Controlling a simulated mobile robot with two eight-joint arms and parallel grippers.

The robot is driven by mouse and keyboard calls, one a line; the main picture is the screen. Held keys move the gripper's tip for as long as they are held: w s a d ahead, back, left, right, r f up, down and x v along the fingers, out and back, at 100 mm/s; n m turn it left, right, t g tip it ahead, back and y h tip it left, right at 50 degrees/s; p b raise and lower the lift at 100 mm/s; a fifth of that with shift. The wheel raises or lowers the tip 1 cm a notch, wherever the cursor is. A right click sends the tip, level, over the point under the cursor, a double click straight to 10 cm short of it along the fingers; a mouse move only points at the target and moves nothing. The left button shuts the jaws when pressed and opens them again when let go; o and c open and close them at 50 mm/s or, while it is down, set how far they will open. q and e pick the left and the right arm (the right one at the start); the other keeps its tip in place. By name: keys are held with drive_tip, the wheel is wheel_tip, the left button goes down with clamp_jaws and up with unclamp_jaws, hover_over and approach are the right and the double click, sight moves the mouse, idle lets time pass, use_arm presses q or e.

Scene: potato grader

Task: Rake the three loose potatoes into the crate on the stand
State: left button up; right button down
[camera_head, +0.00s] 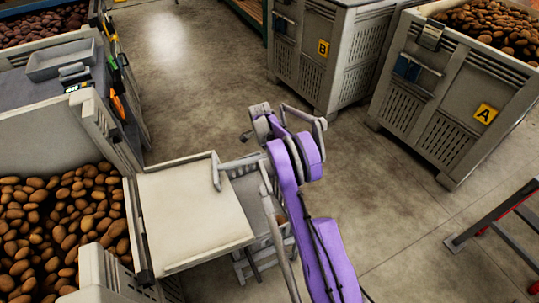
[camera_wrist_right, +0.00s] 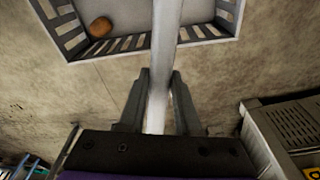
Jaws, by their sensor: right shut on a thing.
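The crate on the stand (camera_head: 243,172) is grey and slatted, right of a pale, flat tabletop (camera_head: 195,212). It is partly hidden by my right arm. The crate also shows at the top of the right wrist view (camera_wrist_right: 72,40), with one brown potato (camera_wrist_right: 100,27) in its left corner. The pale rake has its crossbar (camera_head: 215,171) over the tabletop's right edge. My right gripper (camera_wrist_right: 160,76) is shut on the rake handle (camera_wrist_right: 162,45), which crosses over the crate. I see no potato on the bare tabletop. My left gripper is not in view.
A large bin of potatoes (camera_head: 92,270) adjoins the tabletop on the left. Bin B (camera_head: 345,70) and bin A (camera_head: 415,125) stand at the back right. A red and dark frame (camera_head: 500,222) is at the right edge. The middle floor is clear.

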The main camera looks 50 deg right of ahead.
wheel_tip(320, 180, up, 14)
drive_tip(key=p, duration=0.6)
drive_tip(key=shift+f, duration=0.1)
idle(1.2)
